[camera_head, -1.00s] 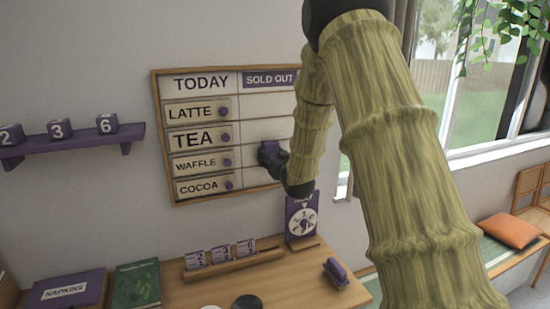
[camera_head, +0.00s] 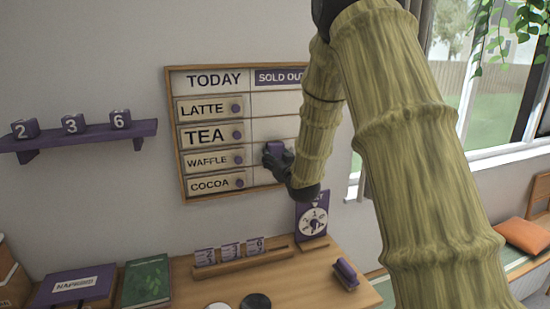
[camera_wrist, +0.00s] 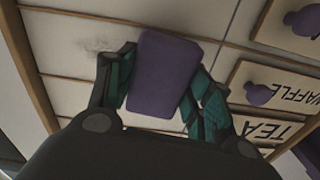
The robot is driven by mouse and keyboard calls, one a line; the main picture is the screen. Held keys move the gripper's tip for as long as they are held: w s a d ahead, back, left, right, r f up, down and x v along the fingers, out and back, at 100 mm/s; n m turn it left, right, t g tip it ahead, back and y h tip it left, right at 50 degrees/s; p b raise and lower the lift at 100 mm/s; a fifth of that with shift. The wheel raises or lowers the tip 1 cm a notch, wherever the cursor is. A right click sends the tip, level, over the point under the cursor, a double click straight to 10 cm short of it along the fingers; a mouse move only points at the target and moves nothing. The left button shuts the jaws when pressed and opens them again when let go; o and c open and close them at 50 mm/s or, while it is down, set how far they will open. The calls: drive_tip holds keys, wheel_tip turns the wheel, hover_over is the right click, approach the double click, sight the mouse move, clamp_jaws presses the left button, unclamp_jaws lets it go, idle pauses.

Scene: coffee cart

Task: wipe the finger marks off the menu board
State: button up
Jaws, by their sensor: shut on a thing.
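The menu board (camera_head: 174,150) hangs on the wall in a wooden frame. Its left column has TODAY, LATTE, TEA, WAFFLE and COCOA strips with purple knobs; its right column is headed SOLD OUT. My gripper (camera_head: 277,152) is at the right column, level with the TEA and WAFFLE rows. It is shut on a purple block (camera_wrist: 163,75), between its teal fingers. I cannot tell if the block touches the board. In the wrist view the board appears upside down, with a faint grey smudge (camera_wrist: 96,44) beside the block. My arm hides the board's right part in the head view.
Below the board is a wooden counter (camera_head: 300,285) with a card rack (camera_head: 243,259), a purple dial stand (camera_head: 313,219), a purple-topped block (camera_head: 346,273), a green book (camera_head: 146,281) and a napkins box (camera_head: 72,290). A purple shelf (camera_head: 80,136) with number cubes is left. A window is right.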

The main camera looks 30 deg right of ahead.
drive_tip(key=shift+v, duration=2.15)
drive_tip(key=b+v, duration=0.1)
drive_tip(key=v, duration=0.2)
drive_tip(key=shift+w, duration=0.1)
drive_tip(key=x, duration=0.6)
drive_tip(key=shift+w+b, duration=0.4)
drive_tip(key=shift+b, duration=0.05)
drive_tip(key=shift+x, duration=1.05)
idle(0.4)
drive_tip(key=shift+s+d, duration=0.1)
drive_tip(key=shift+d, duration=0.15)
